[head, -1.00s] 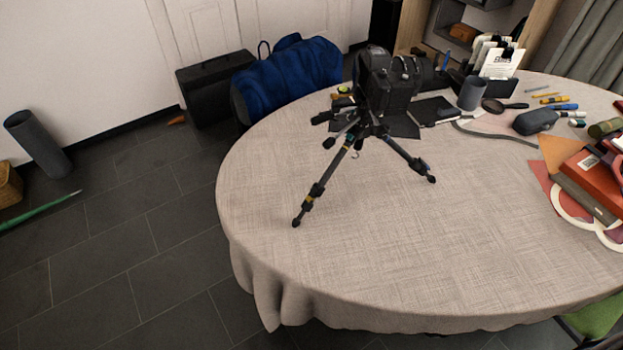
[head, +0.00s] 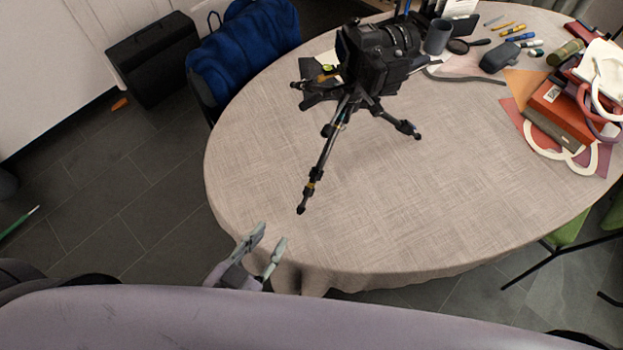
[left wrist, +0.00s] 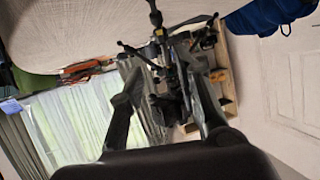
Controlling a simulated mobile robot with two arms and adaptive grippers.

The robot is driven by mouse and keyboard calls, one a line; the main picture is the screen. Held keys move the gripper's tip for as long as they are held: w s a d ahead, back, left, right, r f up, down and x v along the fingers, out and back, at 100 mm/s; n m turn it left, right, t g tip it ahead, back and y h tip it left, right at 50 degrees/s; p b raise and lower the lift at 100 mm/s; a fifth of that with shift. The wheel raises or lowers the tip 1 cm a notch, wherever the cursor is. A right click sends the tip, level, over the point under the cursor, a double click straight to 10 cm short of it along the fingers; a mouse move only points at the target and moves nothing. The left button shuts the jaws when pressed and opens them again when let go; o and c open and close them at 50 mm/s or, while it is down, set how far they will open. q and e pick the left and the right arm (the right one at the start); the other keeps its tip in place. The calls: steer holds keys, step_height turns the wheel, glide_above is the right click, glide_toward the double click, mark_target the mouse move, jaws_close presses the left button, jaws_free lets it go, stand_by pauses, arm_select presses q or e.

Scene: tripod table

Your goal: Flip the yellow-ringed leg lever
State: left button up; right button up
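A black tripod (head: 345,112) with a camera (head: 378,60) on top stands on the round cloth-covered table. Its near leg (head: 324,155) points toward me and has a small yellow ring (head: 311,185) low down, by a dark lock; the lever's position is too small to tell. My left gripper (head: 272,235) is open and empty by the table's near left edge, apart from the leg's foot. In the left wrist view the tripod (left wrist: 163,62) and a yellow ring (left wrist: 158,32) show beyond the spread fingers. My right gripper is out of view.
The table (head: 430,200) is bare in front of the tripod. Books (head: 560,112), a grey case (head: 499,59) and pens lie at the right and back. A blue bag (head: 245,50) and black case (head: 152,58) stand behind left. A green chair (head: 572,228) is at right.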

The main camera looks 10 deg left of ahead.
mark_target(310, 184)
arm_select(q)
steer(key=x, duration=0.5)
steer(key=p+x, duration=0.1)
steer(key=x, duration=1)
steer(key=shift+w+r+p, duration=0.1)
steer(key=shift+r+p, duration=0.15)
steer(key=shift+p, duration=0.05)
steer(key=shift+w+d+f, duration=0.25)
steer(key=shift+w+f, duration=0.05)
steer(key=shift+w, duration=0.25)
jaws_close()
